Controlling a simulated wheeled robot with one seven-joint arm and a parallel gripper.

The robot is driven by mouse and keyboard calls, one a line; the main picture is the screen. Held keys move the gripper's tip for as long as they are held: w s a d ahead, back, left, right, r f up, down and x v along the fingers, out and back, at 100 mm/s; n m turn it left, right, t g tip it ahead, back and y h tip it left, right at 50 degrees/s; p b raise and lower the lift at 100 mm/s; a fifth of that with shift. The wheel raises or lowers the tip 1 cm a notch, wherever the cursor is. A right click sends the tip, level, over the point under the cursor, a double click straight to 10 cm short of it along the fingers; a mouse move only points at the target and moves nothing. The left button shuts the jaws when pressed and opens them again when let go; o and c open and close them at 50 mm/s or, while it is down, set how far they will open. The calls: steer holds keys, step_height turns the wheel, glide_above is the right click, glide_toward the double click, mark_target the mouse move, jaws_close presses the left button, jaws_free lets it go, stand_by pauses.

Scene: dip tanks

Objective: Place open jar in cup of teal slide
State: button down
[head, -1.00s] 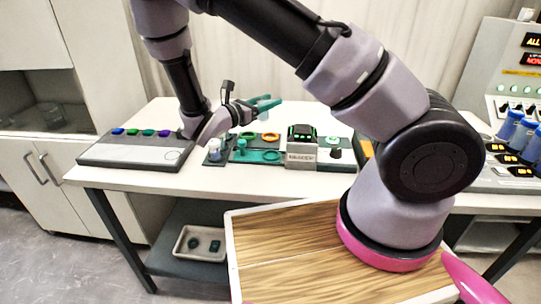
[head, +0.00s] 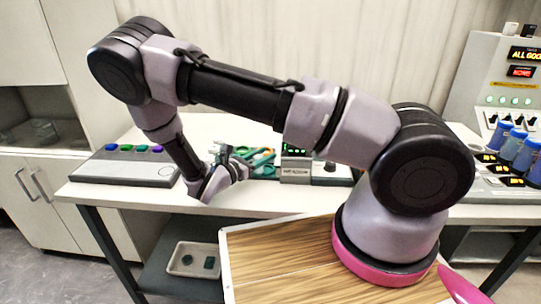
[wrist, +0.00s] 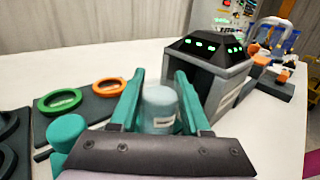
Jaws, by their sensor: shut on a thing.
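A pale grey-blue jar (wrist: 160,108) with a white label stands between the teal fingers of my gripper (wrist: 160,76) in the wrist view. The gripper is shut on it. The jar's lower end is hidden by the gripper body, so I cannot tell whether it touches anything below. In the head view my gripper (head: 262,158) is low over the fixtures left of the grey box. A teal knob (wrist: 65,134), perhaps part of the teal slide, shows at the lower left of the wrist view. The slide's cup is not clearly visible.
A green ring (wrist: 60,101) and an orange ring (wrist: 108,86) lie left of the jar. A grey box with a black, green-lit top (wrist: 205,48) stands close at right. A panel with coloured buttons (head: 126,166) is at left. Blue bottles (head: 525,150) stand far right.

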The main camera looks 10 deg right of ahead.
steer(key=w+d, duration=0.1)
steer(key=d+f, duration=0.1)
steer(key=d, duration=0.1)
steer(key=shift+w, duration=0.35)
steer(key=shift+a+f, duration=0.1)
steer(key=shift+c, duration=1.8)
jaws_free()
steer(key=shift+f, duration=0.1)
